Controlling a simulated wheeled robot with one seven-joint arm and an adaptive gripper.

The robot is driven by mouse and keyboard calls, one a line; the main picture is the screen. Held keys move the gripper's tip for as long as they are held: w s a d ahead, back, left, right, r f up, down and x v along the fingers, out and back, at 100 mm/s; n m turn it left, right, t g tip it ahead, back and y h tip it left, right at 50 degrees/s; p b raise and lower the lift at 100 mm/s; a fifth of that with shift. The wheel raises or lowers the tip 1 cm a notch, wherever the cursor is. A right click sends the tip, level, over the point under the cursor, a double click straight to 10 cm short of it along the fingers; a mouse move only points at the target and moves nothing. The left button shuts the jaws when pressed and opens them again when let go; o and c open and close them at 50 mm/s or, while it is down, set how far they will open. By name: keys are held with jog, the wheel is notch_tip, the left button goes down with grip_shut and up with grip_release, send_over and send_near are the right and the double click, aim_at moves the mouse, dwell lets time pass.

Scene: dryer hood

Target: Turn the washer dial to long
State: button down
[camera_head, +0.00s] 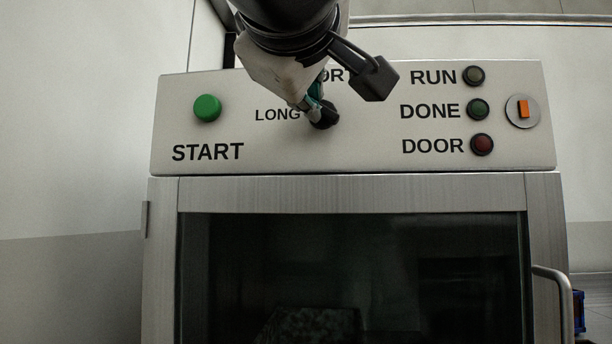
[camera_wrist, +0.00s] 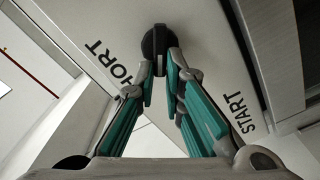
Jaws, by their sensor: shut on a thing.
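The washer dial (camera_head: 325,119) is a dark round knob on the white sloped control panel, just right of the LONG label. The SHORT label above it is partly covered by my arm. In the wrist view the dial (camera_wrist: 156,41) is black with a raised grip bar, and its pointer direction is not clear. My gripper (camera_head: 316,98) comes down from above, its teal-lined fingers at the dial. In the wrist view the fingers of my gripper (camera_wrist: 160,72) stand on both sides of the dial's grip bar and are shut on it.
A green START button (camera_head: 207,108) is at the panel's left. RUN (camera_head: 474,76), DONE (camera_head: 478,109) and DOOR (camera_head: 482,145) lamps are at right, all dim, beside an orange switch (camera_head: 523,109). Below is a glass door (camera_head: 380,270) with a metal handle (camera_head: 562,300).

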jog(key=shift+w+d+f+n+p, duration=0.1)
jog(key=shift+w+f+n+p, duration=0.15)
jog(key=shift+n, duration=0.9)
jog(key=shift+w+d+f+n+p, duration=0.15)
jog(key=shift+n+p, duration=0.1)
jog(key=shift+n, duration=0.95)
jog(key=shift+w+d+f+n+p, duration=0.15)
jog(key=shift+f+n+p, duration=0.1)
jog(key=shift+n, duration=0.9)
jog(key=shift+a, duration=0.1)
jog(key=c, duration=1.7)
grip_release()
jog(key=s, duration=0.8)
jog(key=s+r, duration=0.1)
jog(key=s, duration=0.4)
jog(key=shift+a, duration=0.35)
